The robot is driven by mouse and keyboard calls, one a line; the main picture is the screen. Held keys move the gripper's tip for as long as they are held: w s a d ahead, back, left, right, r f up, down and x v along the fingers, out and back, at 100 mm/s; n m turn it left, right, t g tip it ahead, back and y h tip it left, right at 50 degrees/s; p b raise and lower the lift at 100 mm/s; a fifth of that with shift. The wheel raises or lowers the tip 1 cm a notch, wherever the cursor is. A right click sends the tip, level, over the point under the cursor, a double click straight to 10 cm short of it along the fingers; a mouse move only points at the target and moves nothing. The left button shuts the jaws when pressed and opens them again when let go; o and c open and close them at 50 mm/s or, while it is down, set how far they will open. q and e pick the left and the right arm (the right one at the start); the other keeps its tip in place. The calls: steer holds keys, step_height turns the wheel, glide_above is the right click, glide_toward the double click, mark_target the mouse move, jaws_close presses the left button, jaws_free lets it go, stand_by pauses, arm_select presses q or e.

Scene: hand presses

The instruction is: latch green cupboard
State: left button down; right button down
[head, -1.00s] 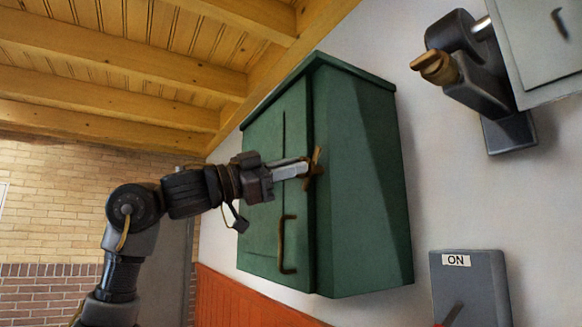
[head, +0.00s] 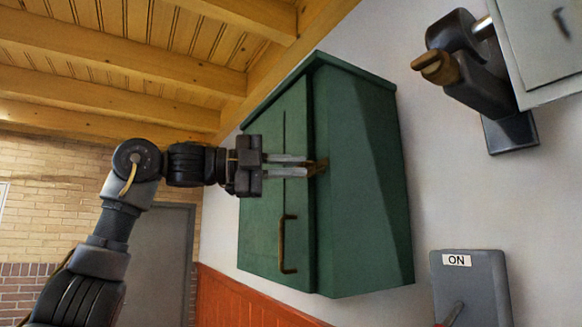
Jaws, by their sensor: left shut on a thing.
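The green cupboard (head: 362,190) hangs on the white wall in the middle of the head view, its door (head: 262,215) flush against the body as far as I can see. A brass latch (head: 320,167) sits at the door's right edge. A brass handle (head: 283,245) is lower on the door. My left gripper (head: 306,166) reaches in from the left, its two pale fingers level, one above the other, with their tips at the latch. It is shut on the latch, which the fingertips partly hide. My right gripper is not in view.
A dark grey wall fitting with a brass knob (head: 436,67) is at upper right, beside a pale grey box (head: 550,50). A grey switch box (head: 470,285) marked ON is at lower right. Wooden beams run overhead. White wall is free around the cupboard.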

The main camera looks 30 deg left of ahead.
arm_select(q)
steer(key=shift+m, duration=0.6)
steer(key=c, duration=1.5)
jaws_free()
steer(key=b+v, duration=0.1)
steer(key=v, duration=0.9)
steer(key=shift+s+a+r, duration=0.1)
steer(key=shift+s+a, duration=0.15)
steer(key=shift+a, duration=0.05)
